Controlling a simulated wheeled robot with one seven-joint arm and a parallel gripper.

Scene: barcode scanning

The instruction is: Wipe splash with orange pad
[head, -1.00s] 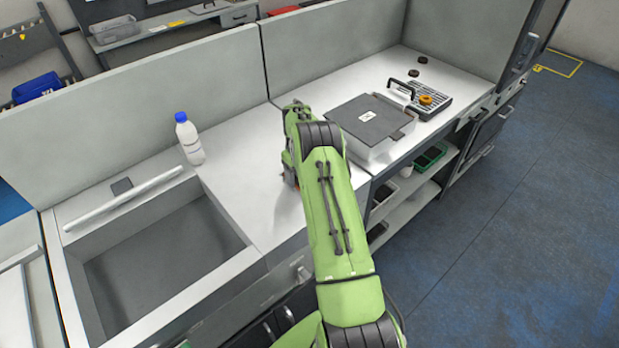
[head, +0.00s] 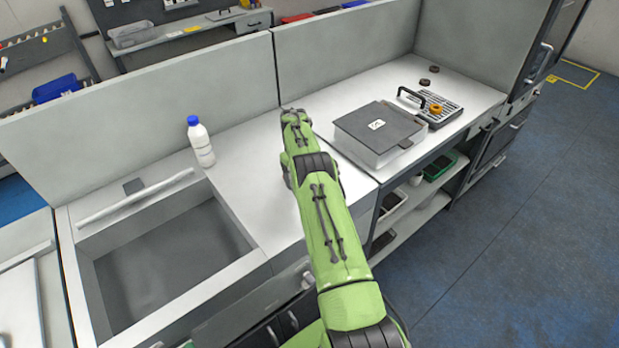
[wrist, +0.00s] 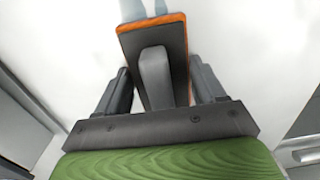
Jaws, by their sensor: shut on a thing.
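The orange pad (wrist: 152,52) shows in the wrist view as a dark block with an orange rim and a grey grip (wrist: 155,78) on top. My gripper (wrist: 160,80) is shut on that grip, one finger on each side. The pad is over the white worktop; I cannot tell if it touches. A pale blue splash (wrist: 147,8) shows just beyond the pad's far edge and is partly covered by it. In the head view my arm hides the gripper, pad and splash.
A white bottle with a blue cap (head: 201,144) stands left of my arm, behind the sink (head: 160,262). A lidded box (head: 380,132) stands to the right, with a black-handled tray beyond. A grey partition (head: 150,95) runs along the back.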

